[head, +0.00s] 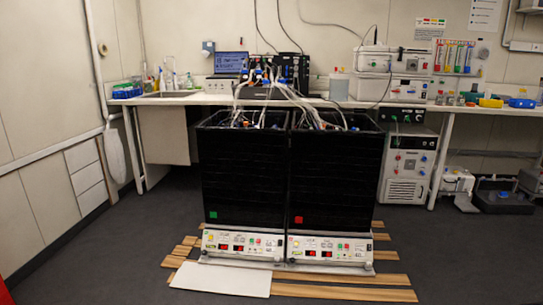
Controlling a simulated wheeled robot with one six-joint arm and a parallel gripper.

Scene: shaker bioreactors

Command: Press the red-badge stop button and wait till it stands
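Two tall black shaker bioreactors stand side by side in the middle of the head view. The right one (337,180) bears a red square badge (299,220) low on its front. The left one (243,175) bears a green square badge (213,214). Under the red badge is a white control panel (328,259) with red displays and small coloured buttons, too small to tell which is the stop button. The left unit has a similar panel (240,251). Whether either shaker is moving cannot be told from one frame. My gripper is not in view.
Wooden slats (345,293) and a pale flat board (222,279) lie on the floor before and around the units. White tubes run from their tops to equipment on the bench (185,99) behind.

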